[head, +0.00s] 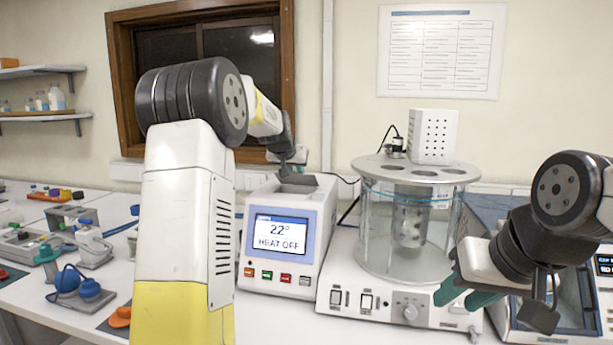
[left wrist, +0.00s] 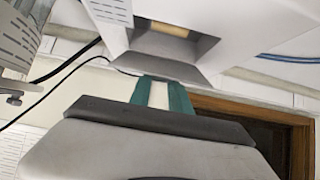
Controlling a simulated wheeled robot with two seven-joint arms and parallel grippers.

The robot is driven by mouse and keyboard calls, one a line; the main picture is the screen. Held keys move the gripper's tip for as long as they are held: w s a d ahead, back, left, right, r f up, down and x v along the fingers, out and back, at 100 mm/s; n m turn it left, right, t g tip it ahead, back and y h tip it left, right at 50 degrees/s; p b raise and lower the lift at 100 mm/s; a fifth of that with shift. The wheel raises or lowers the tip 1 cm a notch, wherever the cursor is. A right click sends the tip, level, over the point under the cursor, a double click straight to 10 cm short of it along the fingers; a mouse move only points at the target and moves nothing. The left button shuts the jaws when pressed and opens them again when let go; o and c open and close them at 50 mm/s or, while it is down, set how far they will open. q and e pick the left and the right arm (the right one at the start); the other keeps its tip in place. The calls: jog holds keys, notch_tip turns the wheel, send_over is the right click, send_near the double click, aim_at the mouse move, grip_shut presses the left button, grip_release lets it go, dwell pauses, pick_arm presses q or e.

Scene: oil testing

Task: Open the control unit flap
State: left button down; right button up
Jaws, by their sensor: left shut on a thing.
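The control unit (head: 291,235) is a white box with a display reading 22° HEAT OFF, standing left of the glass bath. Its grey flap (head: 298,183) is at the top; in the left wrist view the flap (left wrist: 165,66) shows beside a grey-framed opening (left wrist: 163,42) with something tan inside. My left gripper (left wrist: 160,80) is shut on the flap, its teal fingers close together at the flap's edge. In the head view, my left arm hides part of the unit's left side. My right gripper (head: 464,296) is open and empty, in front of the bath's base.
The glass bath (head: 405,215) with a white head unit (head: 433,137) stands right of the control unit. Another device (head: 570,300) is at the far right. Several coloured lab items crowd the table (head: 30,300) on the left.

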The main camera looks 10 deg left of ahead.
pick_arm(q)
jog(key=shift+w+r+g, duration=0.3)
jog(key=shift+w+g, duration=0.1)
jog(key=shift+g, duration=0.2)
jog(key=c, duration=1.2)
grip_release()
jog(key=v, duration=0.7)
jog(key=shift+s+r, duration=0.25)
jog(key=shift+r, duration=0.05)
